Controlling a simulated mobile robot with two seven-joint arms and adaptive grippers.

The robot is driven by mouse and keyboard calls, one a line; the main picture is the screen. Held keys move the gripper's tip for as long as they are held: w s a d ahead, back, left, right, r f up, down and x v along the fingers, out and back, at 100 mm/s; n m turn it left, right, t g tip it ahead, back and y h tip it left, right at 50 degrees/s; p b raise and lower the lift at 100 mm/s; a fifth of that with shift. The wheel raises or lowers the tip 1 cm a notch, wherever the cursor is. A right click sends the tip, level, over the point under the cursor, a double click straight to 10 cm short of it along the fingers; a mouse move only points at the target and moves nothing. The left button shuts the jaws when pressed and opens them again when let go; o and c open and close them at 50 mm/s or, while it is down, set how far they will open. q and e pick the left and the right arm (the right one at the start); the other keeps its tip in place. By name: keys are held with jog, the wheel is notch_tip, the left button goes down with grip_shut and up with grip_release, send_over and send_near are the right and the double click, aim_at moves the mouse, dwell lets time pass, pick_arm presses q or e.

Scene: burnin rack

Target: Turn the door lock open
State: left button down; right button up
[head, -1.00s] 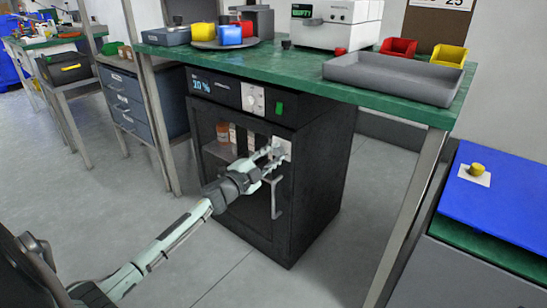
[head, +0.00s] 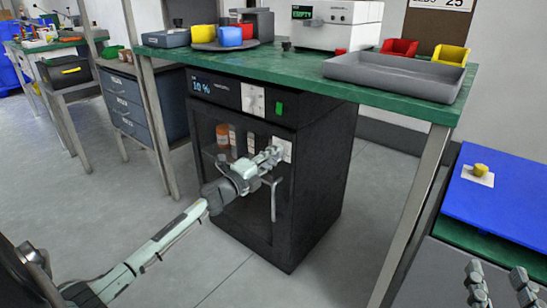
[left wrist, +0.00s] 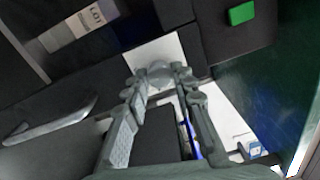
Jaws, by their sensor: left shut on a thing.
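The black cabinet (head: 315,195) under the bench has a glass-fronted door with a pale lock plate (head: 287,146) at its upper right. My left gripper (head: 274,155) reaches the lock from the lower left. In the left wrist view, its fingers (left wrist: 158,76) are shut on the round grey lock knob (left wrist: 158,70), in front of the white plate (left wrist: 163,47). The knob's turn angle is hard to tell. The door looks closed. My right gripper (head: 500,286) is at the bottom right, its two fingers apart and empty.
The door's bar handle (head: 273,197) hangs just below the lock and also shows in the left wrist view (left wrist: 52,120). Bottles (head: 233,137) stand behind the glass. The green bench top (head: 300,77) overhangs the cabinet. The floor in front is clear.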

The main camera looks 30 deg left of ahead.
dwell(0.4)
pick_arm(q)
jog(key=c, duration=1.3)
grip_release()
jog(key=shift+o, duration=0.2)
jog(key=shift+s, duration=0.15)
jog(key=s, duration=1.1)
jog(key=shift+s+a+f, duration=0.25)
jog(key=shift+s+a, duration=0.1)
jog(key=shift+a, duration=0.1)
